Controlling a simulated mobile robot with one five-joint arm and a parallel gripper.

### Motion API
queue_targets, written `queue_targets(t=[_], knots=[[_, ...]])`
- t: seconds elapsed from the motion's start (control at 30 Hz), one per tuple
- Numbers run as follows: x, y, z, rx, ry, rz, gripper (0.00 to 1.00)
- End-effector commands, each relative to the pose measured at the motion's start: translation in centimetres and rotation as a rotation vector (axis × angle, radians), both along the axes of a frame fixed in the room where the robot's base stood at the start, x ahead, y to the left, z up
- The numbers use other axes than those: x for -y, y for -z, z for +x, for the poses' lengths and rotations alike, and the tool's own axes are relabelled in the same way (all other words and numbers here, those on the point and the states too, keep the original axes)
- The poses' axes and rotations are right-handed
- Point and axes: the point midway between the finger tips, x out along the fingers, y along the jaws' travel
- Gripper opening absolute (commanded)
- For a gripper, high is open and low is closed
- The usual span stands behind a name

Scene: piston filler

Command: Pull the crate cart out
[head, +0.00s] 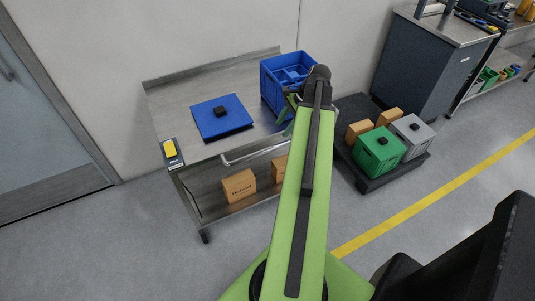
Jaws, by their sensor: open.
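A low dark platform (366,183) stands on the floor right of the steel bench, carrying a green crate (378,152), a grey crate (413,135) and cardboard boxes. It looks like the crate cart, though its wheels cannot be made out. A bent metal bar (250,153) runs along the bench front; I cannot tell what it belongs to. My gripper (288,110) is open above the right end of the bench, in front of the blue crate (289,76). My arm partly hides it, and contact is unclear.
The steel bench (172,98) holds a blue flat piece (221,118); cardboard boxes (239,186) sit on its lower shelf. A dark cabinet (425,65) stands behind the platform. Floor in front is open, crossed by a yellow line (440,188).

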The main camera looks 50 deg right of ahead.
Motion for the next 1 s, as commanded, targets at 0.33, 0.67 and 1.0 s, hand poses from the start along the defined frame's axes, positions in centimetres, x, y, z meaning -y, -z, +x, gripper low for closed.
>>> queue_targets(t=[0.33, 0.67, 1.0], knots=[[-2.4, 8.5, 2.5, 0.000, -0.002, 0.000, 0.41], [-3.6, 11.6, 3.8, 0.000, 0.000, -0.001, 0.41], [-3.6, 11.5, 3.8, 0.000, 0.001, -0.001, 0.36]])
